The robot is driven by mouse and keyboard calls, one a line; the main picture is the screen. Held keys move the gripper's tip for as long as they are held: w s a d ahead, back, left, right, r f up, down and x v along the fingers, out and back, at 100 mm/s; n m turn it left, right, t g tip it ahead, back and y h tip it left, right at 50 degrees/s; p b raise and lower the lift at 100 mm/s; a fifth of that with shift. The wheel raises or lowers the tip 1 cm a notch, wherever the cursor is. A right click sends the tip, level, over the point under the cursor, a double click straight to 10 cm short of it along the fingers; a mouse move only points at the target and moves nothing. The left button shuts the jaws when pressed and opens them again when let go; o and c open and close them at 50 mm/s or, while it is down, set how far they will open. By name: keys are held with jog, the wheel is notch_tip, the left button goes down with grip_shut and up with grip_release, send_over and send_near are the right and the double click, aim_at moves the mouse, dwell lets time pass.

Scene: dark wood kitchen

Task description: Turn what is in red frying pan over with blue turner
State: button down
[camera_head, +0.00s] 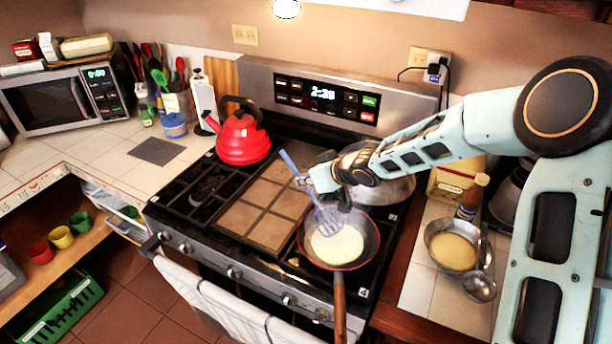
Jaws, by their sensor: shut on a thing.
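The red frying pan (372,249) sits on the right front of the stove, its wooden handle pointing to the front. A pale, round pancake-like food (343,246) lies flat in it. The blue turner (327,214) has a slotted head that is low over the left back part of the pan. Its handle slopes up to the left. My gripper (305,181) is shut on the turner's handle, above the pan's back left rim. I cannot tell whether the turner's head touches the food. My wrist hides part of the back of the pan.
A red kettle (243,138) stands at the stove's back left. A large metal pan (395,188) is behind the frying pan, partly hidden by my arm. On the right counter are a bowl of batter (452,250), a ladle (479,286) and a bottle (471,197).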

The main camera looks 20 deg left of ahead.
aim_at(309, 190)
jog(key=shift+d+f+b, duration=0.1)
jog(key=shift+f+b, duration=1.25)
jog(key=shift+f, duration=0.2)
jog(key=shift+s+d+r, duration=0.2)
jog(key=shift+s+d, duration=0.2)
jog(key=shift+d, duration=0.25)
jog(key=shift+s+d+r, duration=0.1)
jog(key=shift+s+d, duration=0.5)
jog(key=shift+d, duration=0.25)
jog(key=shift+s+d, duration=0.6)
jog(key=shift+d, duration=0.2)
jog(key=r+p, duration=0.5)
jog(key=shift+w+a, duration=0.15)
jog(key=shift+a, duration=0.05)
jog(key=shift+w+a+r, duration=0.1)
jog(key=shift+a+r, duration=0.05)
jog(key=shift+r, duration=0.9)
jog(key=shift+w+a+r, duration=0.1)
jog(key=shift+r, duration=0.95)
jog(key=shift+f, duration=0.1)
